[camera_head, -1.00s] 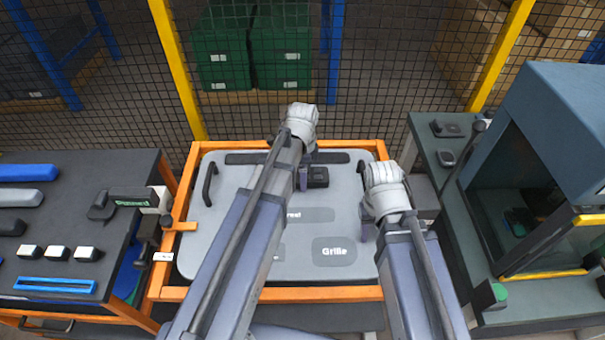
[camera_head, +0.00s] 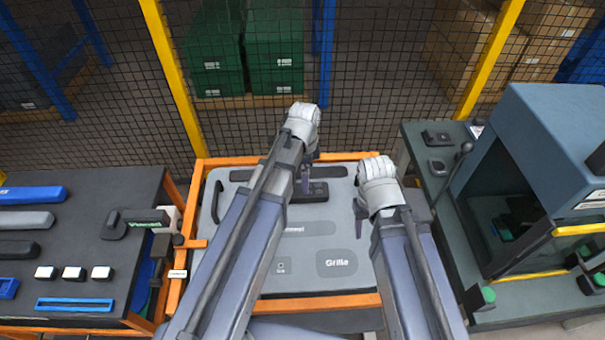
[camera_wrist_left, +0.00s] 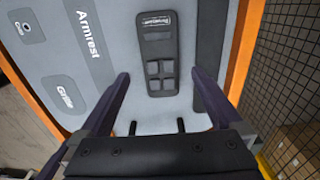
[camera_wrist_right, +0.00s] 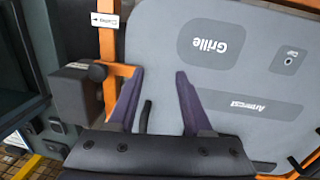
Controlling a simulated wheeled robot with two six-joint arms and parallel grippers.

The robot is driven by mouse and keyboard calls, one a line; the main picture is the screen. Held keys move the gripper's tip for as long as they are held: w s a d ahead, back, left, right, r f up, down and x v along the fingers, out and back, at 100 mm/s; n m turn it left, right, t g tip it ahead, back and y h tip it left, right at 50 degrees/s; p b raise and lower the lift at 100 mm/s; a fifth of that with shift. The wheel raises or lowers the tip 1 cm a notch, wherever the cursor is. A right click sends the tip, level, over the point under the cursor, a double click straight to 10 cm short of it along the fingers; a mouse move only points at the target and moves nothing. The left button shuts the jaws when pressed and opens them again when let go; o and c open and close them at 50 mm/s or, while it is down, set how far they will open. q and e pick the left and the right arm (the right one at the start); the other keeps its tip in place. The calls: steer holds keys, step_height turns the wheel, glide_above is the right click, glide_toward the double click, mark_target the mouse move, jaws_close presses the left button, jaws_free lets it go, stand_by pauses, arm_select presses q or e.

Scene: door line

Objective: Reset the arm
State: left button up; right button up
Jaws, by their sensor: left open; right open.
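The grey door panel (camera_head: 300,262) lies in an orange frame (camera_head: 190,262) in front of me. My left gripper (camera_head: 308,185) is over the panel's far middle. In the left wrist view its fingers (camera_wrist_left: 160,98) are apart, with a black switch module (camera_wrist_left: 158,62) on the panel beyond them and nothing held. My right gripper (camera_head: 360,225) is at the panel's right side. In the right wrist view its fingers (camera_wrist_right: 160,98) are apart and empty over the panel's edge, near a black handle. My arms hide part of the panel's middle.
On the left, a dark table (camera_head: 75,245) holds bars, white-topped blocks and a scanner-like tool (camera_head: 135,222). On the right, a bench (camera_head: 425,170) carries a blue-grey machine housing (camera_head: 555,140). A mesh fence (camera_head: 390,110) with yellow posts stands behind.

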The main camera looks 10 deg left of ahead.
stand_by(0.8)
arm_select(q)
steer(key=s+d+f+n+b, duration=0.1)
steer(key=s+d+n, duration=0.1)
steer(key=s+n, duration=0.1)
steer(key=s+d+f+n+b, duration=0.1)
steer(key=s+d+n, duration=0.2)
steer(key=s, duration=0.3)
steer(key=s+d+f+n+y+b, duration=0.1)
steer(key=s+d+f+n+b, duration=0.1)
steer(key=s+n, duration=0.2)
steer(key=shift+s+d, duration=0.2)
steer(key=shift+d, duration=0.2)
arm_select(e)
step_height(320, 180, down, 4)
steer(key=shift+f, duration=0.1)
arm_select(q)
steer(key=shift+s+d+n, duration=0.15)
steer(key=shift+s+n, duration=0.2)
steer(key=shift+n, duration=0.05)
